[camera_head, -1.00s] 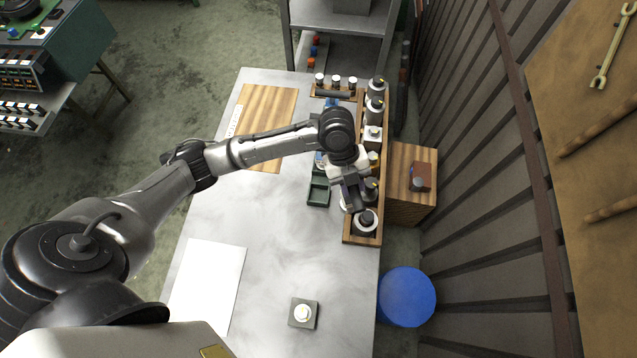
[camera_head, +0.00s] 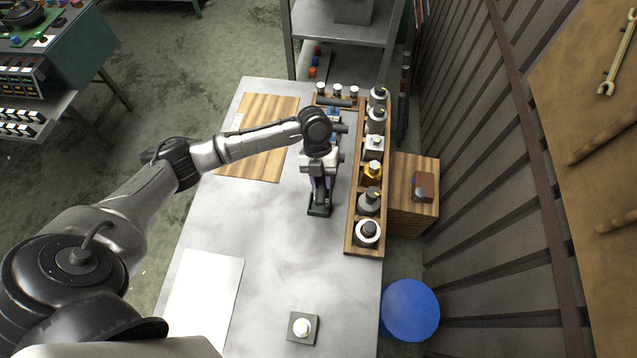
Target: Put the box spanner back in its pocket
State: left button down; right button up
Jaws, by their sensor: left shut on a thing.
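My left gripper (camera_head: 320,194) points down over the dark green tray (camera_head: 319,211), in the middle of the table to the left of the wooden rack. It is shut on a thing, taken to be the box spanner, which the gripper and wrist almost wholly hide. I cannot tell whether that thing touches the tray or hangs above it. The near end of the tray shows below the fingers; its pockets are mostly covered. My right gripper is not in view.
The wooden rack (camera_head: 350,245) with several bottle-like parts stands close to the right. A dark bar (camera_head: 338,102) lies at the back. A wooden board (camera_head: 262,150), white sheet (camera_head: 205,290) and small square block (camera_head: 302,328) lie on the table. The front middle is clear.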

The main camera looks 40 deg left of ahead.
pick_arm(q)
jog(key=shift+a+f, duration=0.35)
jog(key=shift+a, duration=0.25)
notch_tip(320, 180, down, 4)
jog(key=shift+r, duration=0.25)
jog(key=shift+f, duration=0.25)
jog(key=c, duration=0.8)
grip_release()
jog(key=shift+f, duration=0.1)
jog(key=shift+c, duration=0.2)
jog(key=shift+a+r, duration=0.1)
jog(key=shift+r, duration=0.1)
jog(key=v, duration=1.1)
jog(key=shift+r+b, duration=0.35)
